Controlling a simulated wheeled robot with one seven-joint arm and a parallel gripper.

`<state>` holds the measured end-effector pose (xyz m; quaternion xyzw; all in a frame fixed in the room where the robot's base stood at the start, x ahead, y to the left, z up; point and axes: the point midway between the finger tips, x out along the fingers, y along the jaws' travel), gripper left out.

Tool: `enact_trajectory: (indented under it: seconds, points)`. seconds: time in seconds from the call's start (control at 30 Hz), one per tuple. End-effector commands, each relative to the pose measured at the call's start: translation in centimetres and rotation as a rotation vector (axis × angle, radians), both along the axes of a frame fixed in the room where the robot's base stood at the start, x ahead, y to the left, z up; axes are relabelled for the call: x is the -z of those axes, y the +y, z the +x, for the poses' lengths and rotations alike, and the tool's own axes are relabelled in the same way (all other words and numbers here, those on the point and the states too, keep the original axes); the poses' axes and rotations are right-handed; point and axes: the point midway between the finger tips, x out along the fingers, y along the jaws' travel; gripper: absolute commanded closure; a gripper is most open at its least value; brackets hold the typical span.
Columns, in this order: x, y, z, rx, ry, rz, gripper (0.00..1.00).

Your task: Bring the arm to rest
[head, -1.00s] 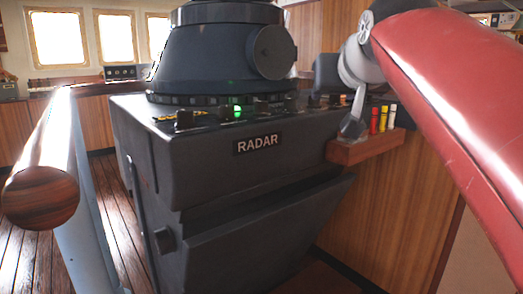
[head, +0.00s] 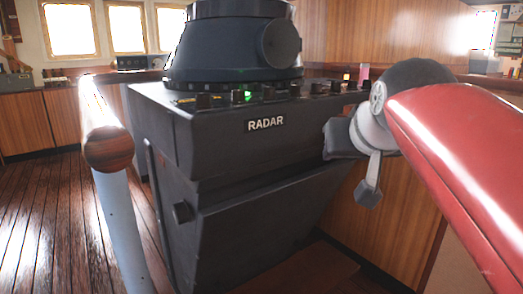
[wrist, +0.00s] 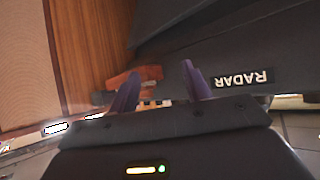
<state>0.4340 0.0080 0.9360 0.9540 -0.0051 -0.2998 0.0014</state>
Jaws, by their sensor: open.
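My arm reaches in from the right in the head view, a red link ending in a grey wrist joint beside the radar console (head: 265,160). My gripper shows in the wrist view (wrist: 159,80) with its two purple fingers spread apart and nothing between them. In the head view, the dark hand is at the right side of the console, and its fingers cannot be made out. The console's RADAR label (wrist: 243,78) appears upside down just right of the fingers in the wrist view.
A wooden handrail (head: 107,150) on a pale post stands left of the console. A small wooden ledge (wrist: 118,78) lies beyond the fingers. A wood-panelled wall (head: 400,215) is behind the arm. Open plank floor (head: 50,220) lies at left.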

Motion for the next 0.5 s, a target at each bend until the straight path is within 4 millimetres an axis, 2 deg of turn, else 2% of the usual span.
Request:
enact_trajectory:
  seconds: [0.17,0.3,0.4,0.5]
  points:
    - [7.6,-0.2,-4.1,0.002,0.139,0.000,0.52]
    - [15.7,-0.5,-8.9,0.000,0.283,0.002,0.52]
    - [20.6,-0.6,-12.0,-0.003,0.370,0.005,0.52]
    - [23.8,-0.7,-14.2,-0.005,0.428,0.007,0.52]
